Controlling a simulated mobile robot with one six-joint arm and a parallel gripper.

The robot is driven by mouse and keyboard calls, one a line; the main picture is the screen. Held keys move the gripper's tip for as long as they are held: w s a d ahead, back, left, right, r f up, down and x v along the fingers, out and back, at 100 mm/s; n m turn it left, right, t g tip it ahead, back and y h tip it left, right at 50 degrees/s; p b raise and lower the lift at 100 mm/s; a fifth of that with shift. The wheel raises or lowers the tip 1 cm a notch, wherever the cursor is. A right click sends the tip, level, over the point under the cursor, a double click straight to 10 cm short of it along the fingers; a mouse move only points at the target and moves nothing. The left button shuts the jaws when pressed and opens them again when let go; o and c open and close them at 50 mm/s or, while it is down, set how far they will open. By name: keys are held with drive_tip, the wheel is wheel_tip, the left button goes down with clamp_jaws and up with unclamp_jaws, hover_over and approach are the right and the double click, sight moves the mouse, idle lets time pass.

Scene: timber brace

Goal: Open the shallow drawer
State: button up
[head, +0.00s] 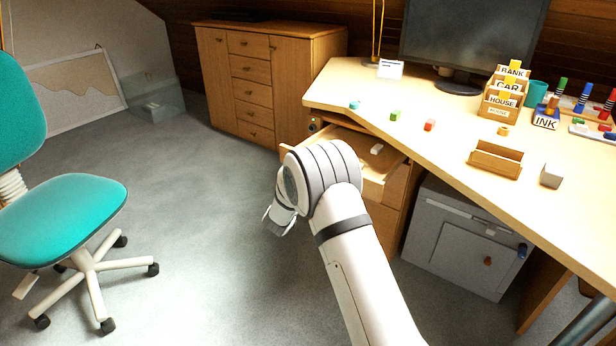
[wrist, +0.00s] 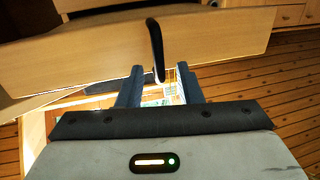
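The shallow drawer (head: 396,183) is a light wood drawer under the desk top. In the head view it stands pulled out, with its inside showing and a small white item (head: 377,149) in it. My arm covers part of its front. In the wrist view a wooden front (wrist: 80,52) with a dark upright handle (wrist: 155,50) fills the upper part. My gripper (wrist: 160,85) has its two dark fingers apart below the handle. The handle lines up with the gap between them; I cannot tell whether they touch it. Nothing is held.
The desk (head: 440,135) carries small coloured blocks, a letter holder (head: 496,158) and a monitor. A grey cabinet (head: 466,240) stands beneath it. A teal chair (head: 65,215) stands at left, a wooden chest (head: 250,80) at the back. The grey floor between is clear.

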drive_tip(key=p+v, duration=0.1)
drive_tip(key=v, duration=0.6)
drive_tip(key=shift+p, duration=0.3)
drive_tip(key=shift+s+a, duration=0.1)
drive_tip(key=shift+a, duration=0.05)
drive_tip(key=s+d+r+n+g+y+p, duration=0.2)
drive_tip(key=s+r+y+p, duration=0.3)
drive_tip(key=r, duration=0.7)
drive_tip(key=s+d+r+n+g+y+p, duration=0.1)
drive_tip(key=d+r+g+y+p, duration=0.15)
drive_tip(key=r+p, duration=0.75)
drive_tip(key=s+d+r+g+p, duration=0.3)
drive_tip(key=s+d+r+p, duration=0.1)
drive_tip(key=s, duration=0.7)
drive_tip(key=s+d+r+n+g+p, duration=0.1)
drive_tip(key=s+d+r+g+p, duration=0.2)
drive_tip(key=s+r, duration=0.4)
drive_tip(key=s+d+r+n+g+p, duration=0.1)
drive_tip(key=s+d+r+g+p, duration=0.2)
drive_tip(key=s, duration=1.3)
wheel_tip(320, 180, up, 3)
drive_tip(key=d+p, duration=0.1)
drive_tip(key=d, duration=0.1)
drive_tip(key=shift+d+p, duration=0.25)
drive_tip(key=shift+p, duration=0.15)
drive_tip(key=shift+s, duration=0.1)
